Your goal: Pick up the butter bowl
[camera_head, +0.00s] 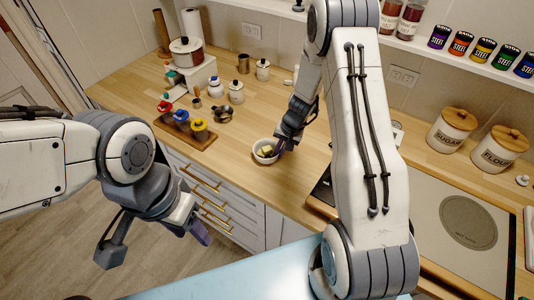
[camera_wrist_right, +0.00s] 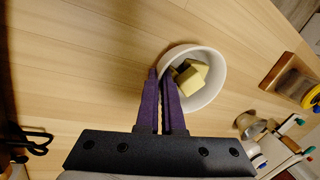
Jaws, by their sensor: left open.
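My right gripper (camera_head: 279,146) is at the bowl's rim. In the right wrist view its purple fingers (camera_wrist_right: 163,85) are close together on the rim, one inside the bowl and one outside. I cannot tell whether the bowl is off the counter. My left gripper (camera_head: 155,240) is open and empty, over the floor in front of the drawers.
The wooden counter (camera_head: 240,182) is clear around the bowl. A wooden tray (camera_head: 180,131) with colored-lid jars and a small metal pot (camera_head: 222,116) stand to the left. Canisters (camera_head: 453,130) and a stovetop (camera_head: 455,262) are at the right, behind my right arm.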

